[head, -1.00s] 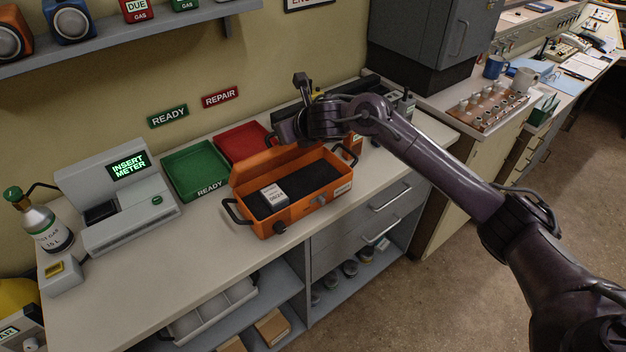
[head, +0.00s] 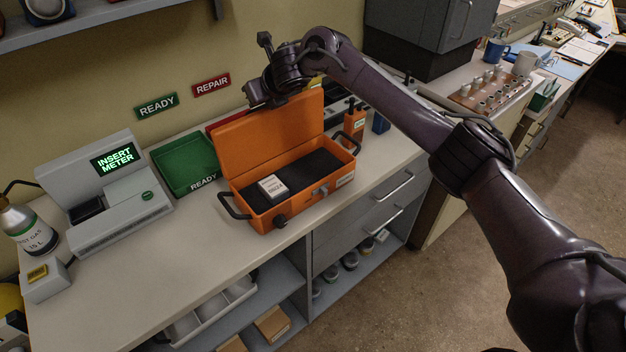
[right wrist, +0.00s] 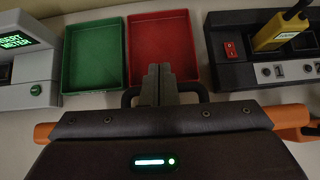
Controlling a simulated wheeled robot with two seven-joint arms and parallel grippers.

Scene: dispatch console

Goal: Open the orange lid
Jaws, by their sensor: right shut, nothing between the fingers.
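The orange case (head: 325,192) sits on the bench. Its orange lid (head: 265,135) is open and stands up at the back edge, close to upright. Inside is black foam with a small white labelled block (head: 273,188). My right gripper (head: 262,96) is at the lid's top edge, behind or above it; I cannot tell whether it touches. In the right wrist view its fingers (right wrist: 160,82) are shut together and empty, with a dark handle-like loop around them. Parts of the orange lid show at both sides there. My left gripper is not in view.
A green tray (head: 187,165) and a mostly hidden red tray (right wrist: 160,45) lie behind the case. A grey meter station (head: 120,205) stands left. An orange handheld device (head: 354,122) stands right of the lid. The bench front is clear.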

